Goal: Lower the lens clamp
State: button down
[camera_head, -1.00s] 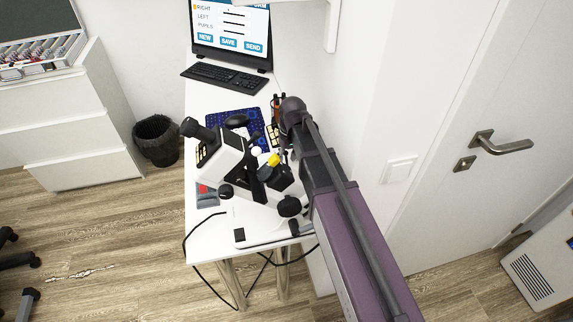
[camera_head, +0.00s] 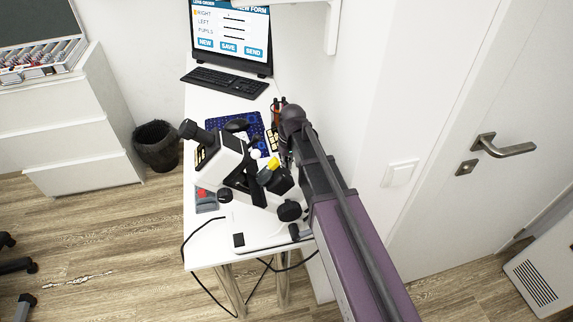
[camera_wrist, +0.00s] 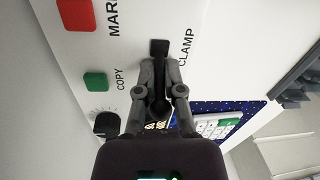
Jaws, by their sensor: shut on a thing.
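In the wrist view my gripper (camera_wrist: 160,92) is shut on the black clamp lever (camera_wrist: 159,48), which sticks out from a white panel (camera_wrist: 215,35) beside the word CLAMP. In the head view my arm crosses the right side of the desk and my gripper is hidden. A white and black microscope-like instrument (camera_head: 222,155) with a yellow part stands on the desk, left of my arm.
The white panel also carries a red button (camera_wrist: 76,14) and a green button (camera_wrist: 95,81). The desk (camera_head: 205,255) holds a keyboard (camera_head: 225,80), a monitor (camera_head: 232,40) and a blue patterned mat (camera_head: 219,123). A wall and a door handle (camera_head: 503,146) lie to the right.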

jog(key=shift+s, duration=0.1)
jog(key=shift+s+t+y, duration=0.2)
jog(key=shift+t+y, duration=0.1)
jog(key=shift+t, duration=0.1)
jog(key=shift+r, duration=0.1)
jog(key=c, duration=0.7)
grip_release()
jog(key=shift+w, duration=0.1)
jog(key=shift+c, duration=0.2)
jog(key=shift+w, duration=0.2)
